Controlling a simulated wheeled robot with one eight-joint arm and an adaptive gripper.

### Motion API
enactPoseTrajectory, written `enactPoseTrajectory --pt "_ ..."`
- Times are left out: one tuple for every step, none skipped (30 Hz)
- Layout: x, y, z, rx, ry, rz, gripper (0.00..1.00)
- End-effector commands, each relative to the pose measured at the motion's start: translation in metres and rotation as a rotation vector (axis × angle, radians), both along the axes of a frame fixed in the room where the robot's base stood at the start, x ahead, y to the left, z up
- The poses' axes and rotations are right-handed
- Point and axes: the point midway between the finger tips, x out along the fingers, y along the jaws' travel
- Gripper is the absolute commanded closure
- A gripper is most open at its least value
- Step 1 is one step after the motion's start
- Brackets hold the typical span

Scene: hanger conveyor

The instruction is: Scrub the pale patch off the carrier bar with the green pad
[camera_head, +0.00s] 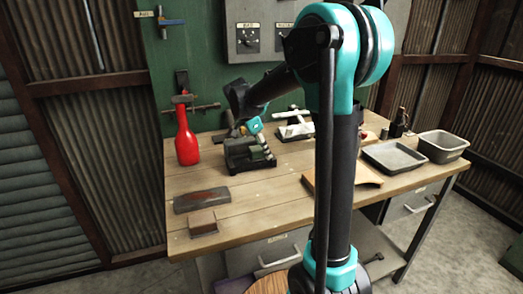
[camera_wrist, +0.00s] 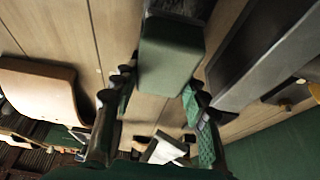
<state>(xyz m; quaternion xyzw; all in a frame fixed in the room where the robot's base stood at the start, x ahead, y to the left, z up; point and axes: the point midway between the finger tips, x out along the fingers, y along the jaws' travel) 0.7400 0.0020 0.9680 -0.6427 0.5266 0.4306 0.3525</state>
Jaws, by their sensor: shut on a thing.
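My gripper (camera_wrist: 160,80) is shut on a green block, which I take to be the green pad (camera_wrist: 172,62). It sits between the two fingertips in the wrist view, with a darker part at its far end. In the head view my gripper (camera_head: 254,126) is small, above the bench beside a dark fixture (camera_head: 247,156) with green and pale pieces. In the wrist view a long dark grey bar (camera_wrist: 262,52) runs diagonally right of the pad. I cannot tell whether it is the carrier bar. No pale patch can be made out clearly, nor whether the pad touches anything.
On the wooden bench (camera_head: 262,205) stand a red bottle (camera_head: 186,138), a dark slab (camera_head: 202,200) and a small brown block (camera_head: 202,222) at left. A curved wooden board (camera_wrist: 38,92), a shallow tray (camera_head: 393,157) and a deeper pan (camera_head: 441,146) are at right. The front middle is clear.

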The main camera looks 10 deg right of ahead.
Motion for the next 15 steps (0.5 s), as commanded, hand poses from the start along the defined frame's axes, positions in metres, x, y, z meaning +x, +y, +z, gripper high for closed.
enactPoseTrajectory --pt "0.001 -0.005 0.001 -0.009 -0.002 -0.005 1.0" --pt "0.001 -0.005 0.001 -0.009 -0.002 -0.005 1.0" --pt "0.001 -0.005 0.002 -0.009 -0.002 -0.005 1.0" --pt "0.001 -0.005 0.003 -0.009 -0.002 -0.005 1.0" --pt "0.001 -0.005 0.005 -0.009 -0.002 -0.006 1.0" --pt "0.001 -0.005 0.008 -0.009 -0.002 -0.006 1.0" --pt "0.001 -0.005 0.011 -0.009 -0.002 -0.006 1.0" --pt "0.001 -0.005 0.013 -0.009 -0.002 -0.006 1.0" --pt "0.001 -0.004 0.017 -0.008 -0.002 -0.005 1.0" --pt "0.001 -0.004 0.02 -0.008 -0.002 -0.005 1.0" --pt "0.001 -0.004 0.022 -0.007 -0.001 -0.005 1.0" --pt "0.001 -0.003 0.026 -0.007 -0.002 -0.004 1.0" --pt "0.001 -0.003 0.029 -0.006 -0.002 -0.004 1.0" --pt "0.0 -0.003 0.032 -0.006 -0.002 -0.004 1.0" --pt "0.0 -0.003 0.035 -0.006 -0.001 -0.003 1.0"
